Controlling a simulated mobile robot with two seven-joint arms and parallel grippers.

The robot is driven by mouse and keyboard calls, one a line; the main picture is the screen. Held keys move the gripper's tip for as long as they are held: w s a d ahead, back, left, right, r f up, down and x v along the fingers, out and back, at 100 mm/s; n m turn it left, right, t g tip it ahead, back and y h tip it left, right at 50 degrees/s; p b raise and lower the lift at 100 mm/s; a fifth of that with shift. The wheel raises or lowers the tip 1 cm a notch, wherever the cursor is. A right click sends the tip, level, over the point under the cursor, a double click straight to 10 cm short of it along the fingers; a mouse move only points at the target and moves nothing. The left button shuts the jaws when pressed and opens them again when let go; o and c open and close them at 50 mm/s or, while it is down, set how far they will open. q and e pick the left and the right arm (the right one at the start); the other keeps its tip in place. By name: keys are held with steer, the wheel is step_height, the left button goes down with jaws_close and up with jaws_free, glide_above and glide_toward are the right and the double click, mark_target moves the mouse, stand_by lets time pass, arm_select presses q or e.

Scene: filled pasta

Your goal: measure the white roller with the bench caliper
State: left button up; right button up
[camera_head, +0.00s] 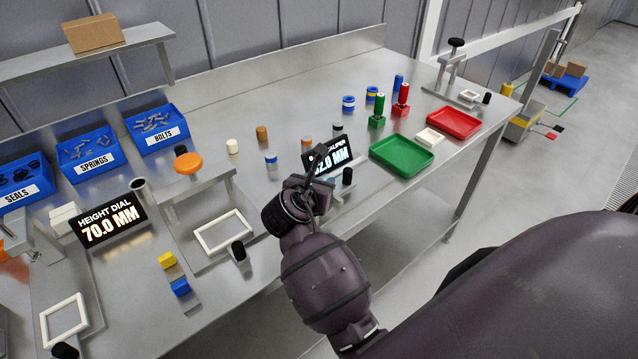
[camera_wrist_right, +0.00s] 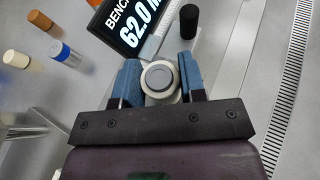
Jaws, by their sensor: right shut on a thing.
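My right gripper (camera_wrist_right: 158,84) is shut on a white roller (camera_wrist_right: 147,80), seen end-on with a white rim and a grey centre. In the head view my right gripper (camera_head: 318,185) is over the bench caliper, and its arm hides the roller and much of the tool. The bench caliper's display (camera_wrist_right: 128,22) reads 62.0; it also shows in the head view (camera_head: 338,156). The caliper's pale scale (camera_wrist_right: 158,38) runs just beyond the roller. I cannot tell whether the roller touches the caliper's jaws. My left gripper is not in view.
A white cylinder (camera_head: 232,146), a brown one (camera_head: 262,133) and a banded one (camera_head: 271,162) stand left of the caliper. A green tray (camera_head: 402,170) and red tray (camera_head: 454,122) lie right. The height dial display (camera_head: 107,222) reads 70.0 MM.

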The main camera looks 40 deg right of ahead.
steer(key=shift+f, duration=0.55)
stand_by(0.4)
steer(key=o, duration=1.1)
steer(key=shift+c, duration=0.2)
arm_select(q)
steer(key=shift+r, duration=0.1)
